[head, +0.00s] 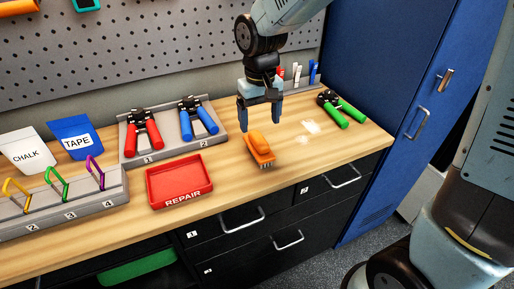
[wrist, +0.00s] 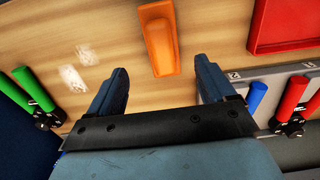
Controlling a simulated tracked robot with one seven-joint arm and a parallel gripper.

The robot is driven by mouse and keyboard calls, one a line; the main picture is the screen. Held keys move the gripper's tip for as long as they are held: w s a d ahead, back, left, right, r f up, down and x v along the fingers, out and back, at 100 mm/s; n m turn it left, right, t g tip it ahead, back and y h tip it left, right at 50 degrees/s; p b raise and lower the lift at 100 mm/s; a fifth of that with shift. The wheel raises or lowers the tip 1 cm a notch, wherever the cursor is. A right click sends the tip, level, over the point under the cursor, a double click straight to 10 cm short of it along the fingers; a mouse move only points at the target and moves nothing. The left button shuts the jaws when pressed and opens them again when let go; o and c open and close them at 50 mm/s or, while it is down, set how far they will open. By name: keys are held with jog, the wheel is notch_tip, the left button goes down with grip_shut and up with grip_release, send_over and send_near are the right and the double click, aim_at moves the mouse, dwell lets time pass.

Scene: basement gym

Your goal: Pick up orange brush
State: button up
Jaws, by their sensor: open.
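The orange brush (head: 260,148) lies on the wooden bench top, its bristles toward the front edge in the head view. It also shows in the wrist view (wrist: 159,38), at the top middle, beyond the fingertips. My gripper (head: 261,125) is open and empty. It hangs above the bench, just behind the brush in the head view. In the wrist view its two blue fingers (wrist: 164,82) are spread wide, with the brush lined up roughly between them but farther out. Whether the fingertips touch the bench I cannot tell.
A red REPAIR tray (head: 180,184) stands left of the brush. A grey holder (head: 172,152) with red and blue-handled tools is behind it. A green-handled tool (head: 343,110) and white powdery patches (head: 310,128) lie to the right. A blue cabinet (head: 375,100) bounds the bench's right end.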

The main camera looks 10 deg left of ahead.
aim_at(258, 138)
jog(key=shift+s+a+f, duration=0.1)
jog(key=shift+f, duration=1.7)
jog(key=shift+s+a+f, duration=0.1)
jog(key=shift+f, duration=1.65)
jog(key=shift+c, duration=0.2)
jog(key=c, duration=1.3)
jog(key=shift+o, duration=0.2)
jog(key=shift+r, duration=0.3)
notch_tip(258, 138, up, 2)
jog(key=shift+r, duration=0.2)
jog(key=s+d+r, duration=0.8)
jog(key=s+r, duration=0.2)
jog(key=s, duration=0.1)
jog(key=shift+s, duration=0.25)
jog(key=shift+d, duration=0.1)
